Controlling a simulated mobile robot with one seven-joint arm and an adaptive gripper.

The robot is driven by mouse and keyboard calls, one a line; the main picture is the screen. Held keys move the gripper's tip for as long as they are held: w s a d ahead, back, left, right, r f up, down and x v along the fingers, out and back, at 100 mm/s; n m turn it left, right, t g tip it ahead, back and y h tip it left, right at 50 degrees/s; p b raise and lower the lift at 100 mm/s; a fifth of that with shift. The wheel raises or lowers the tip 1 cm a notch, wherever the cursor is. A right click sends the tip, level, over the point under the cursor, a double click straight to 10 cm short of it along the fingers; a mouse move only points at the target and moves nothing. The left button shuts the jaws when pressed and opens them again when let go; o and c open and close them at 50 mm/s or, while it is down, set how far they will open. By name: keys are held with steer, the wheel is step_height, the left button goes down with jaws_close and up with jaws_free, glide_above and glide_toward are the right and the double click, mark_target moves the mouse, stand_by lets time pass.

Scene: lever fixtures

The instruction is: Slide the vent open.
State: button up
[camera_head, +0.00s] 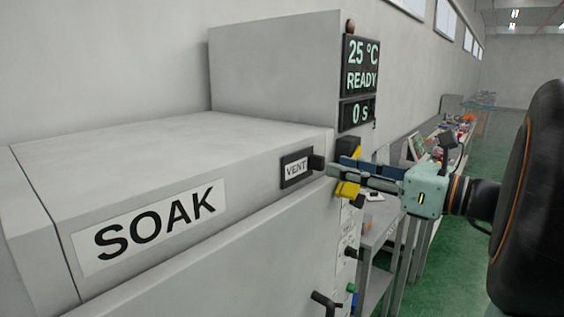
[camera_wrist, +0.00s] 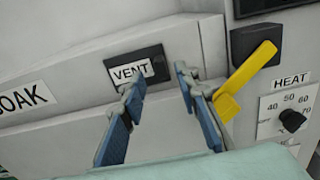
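The vent (camera_head: 297,168) is a small dark-framed plate marked VENT on the upper front of the grey SOAK machine. A black knob (camera_head: 317,162) sticks out at its right end. The vent also shows in the wrist view (camera_wrist: 125,73), near the upper middle. My gripper (camera_head: 335,165) is just right of the knob, its fingers pointing left at the machine. In the wrist view my gripper (camera_wrist: 161,77) has its two blue fingers apart, with the vent's right end beyond the gap. Nothing is seen held; contact with the knob cannot be told.
A yellow lever (camera_wrist: 245,80) on a black mount stands close to the right finger. A HEAT dial (camera_wrist: 291,120) is farther right. A READY display (camera_head: 360,80) is above. Other knobs (camera_head: 322,300) are lower on the front. A cluttered bench (camera_head: 400,205) stands behind.

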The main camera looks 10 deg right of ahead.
mark_target(324, 163)
steer(key=x, duration=0.5)
steer(key=shift+d, duration=0.1)
steer(key=shift+s, duration=0.1)
jaws_close()
